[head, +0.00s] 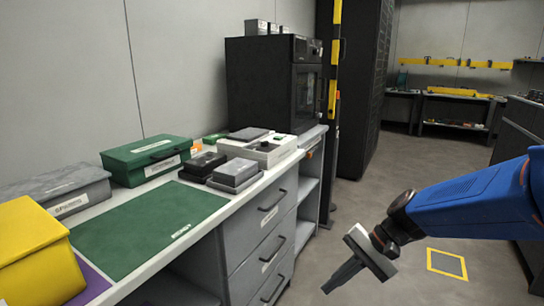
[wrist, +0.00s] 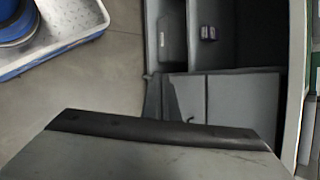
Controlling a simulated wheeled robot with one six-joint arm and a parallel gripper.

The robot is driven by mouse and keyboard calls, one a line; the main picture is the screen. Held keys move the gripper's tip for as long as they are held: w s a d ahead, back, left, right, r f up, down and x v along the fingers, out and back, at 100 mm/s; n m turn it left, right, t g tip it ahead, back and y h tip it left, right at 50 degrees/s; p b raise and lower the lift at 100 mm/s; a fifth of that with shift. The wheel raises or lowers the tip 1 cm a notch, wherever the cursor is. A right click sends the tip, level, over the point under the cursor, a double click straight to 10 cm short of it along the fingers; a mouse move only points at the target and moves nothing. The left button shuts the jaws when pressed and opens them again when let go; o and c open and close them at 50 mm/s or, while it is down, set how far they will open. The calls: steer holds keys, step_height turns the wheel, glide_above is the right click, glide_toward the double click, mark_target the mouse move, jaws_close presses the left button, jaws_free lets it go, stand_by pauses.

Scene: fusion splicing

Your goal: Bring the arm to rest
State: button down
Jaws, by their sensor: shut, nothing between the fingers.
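My blue arm (head: 465,203) reaches in from the right edge of the head view and slopes down to the left. My gripper (head: 328,287) hangs over the open floor to the right of the workbench, pointing down and left. Its fingers are together and hold nothing. It is apart from the bench and the drawers.
The workbench (head: 107,293) carries a green mat (head: 140,228), a green case (head: 140,160), a grey case (head: 60,190), a yellow box (head: 35,250) and small devices. Drawers (head: 262,235) face the floor. A black cabinet (head: 265,85) stands behind. A yellow square (head: 447,263) marks clear floor.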

steer(key=s+d+r+n+t+h, duration=0.2)
steer(key=s+d+n+h, duration=0.1)
steer(key=s+d, duration=0.3)
steer(key=s+d+r+n+t+h, duration=0.1)
steer(key=s+d+n+t+h, duration=0.2)
steer(key=s+d+h, duration=0.2)
steer(key=s+d, duration=0.1)
steer(key=d, duration=0.2)
steer(key=shift+s+r+n, duration=0.3)
steer(key=shift+r, duration=0.1)
stand_by(0.4)
